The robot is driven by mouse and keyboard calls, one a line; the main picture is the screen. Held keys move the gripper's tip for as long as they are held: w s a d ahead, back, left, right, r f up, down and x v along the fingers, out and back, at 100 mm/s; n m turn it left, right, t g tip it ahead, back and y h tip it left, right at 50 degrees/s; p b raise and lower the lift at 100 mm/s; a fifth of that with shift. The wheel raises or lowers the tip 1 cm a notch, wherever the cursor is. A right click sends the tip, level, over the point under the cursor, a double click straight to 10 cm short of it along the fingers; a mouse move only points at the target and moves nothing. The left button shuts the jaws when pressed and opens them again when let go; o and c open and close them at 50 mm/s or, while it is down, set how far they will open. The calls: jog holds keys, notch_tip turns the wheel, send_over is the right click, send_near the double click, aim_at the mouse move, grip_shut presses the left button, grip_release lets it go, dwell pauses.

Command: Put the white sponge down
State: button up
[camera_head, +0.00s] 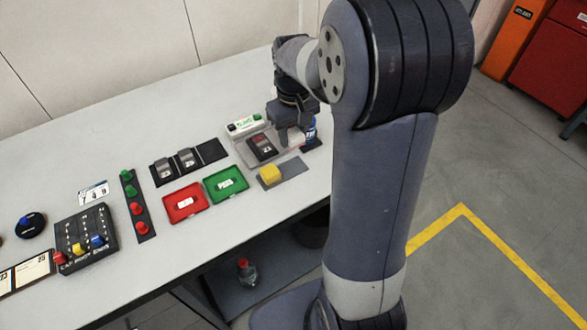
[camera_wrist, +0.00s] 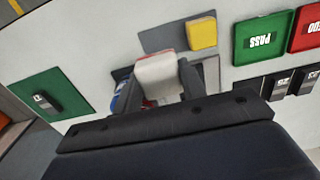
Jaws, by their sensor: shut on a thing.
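In the head view my gripper (camera_head: 294,133) is above the far right part of the table, and the sponge is mostly hidden there by the gripper. A grey mat (camera_head: 292,170) with a yellow sponge (camera_head: 270,174) on it lies nearer the front edge. In the wrist view the grey mat (camera_wrist: 160,38) has bare room beside the yellow sponge (camera_wrist: 203,33).
A clear tray with a dark device (camera_head: 262,147) lies left of my gripper, and a blue can (camera_head: 311,128) stands right. Green (camera_head: 240,182) and red (camera_head: 172,212) trays lie left of the mat. The table's front edge is close to the mat.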

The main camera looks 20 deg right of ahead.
aim_at(294, 167)
notch_tip(294, 167, down, 9)
jog(key=shift+f, duration=0.15)
dwell(0.4)
jog(key=shift+f, duration=0.15)
jog(key=o, duration=1)
jog(key=shift+o, duration=0.2)
notch_tip(294, 167, up, 12)
jog(key=shift+r, duration=0.2)
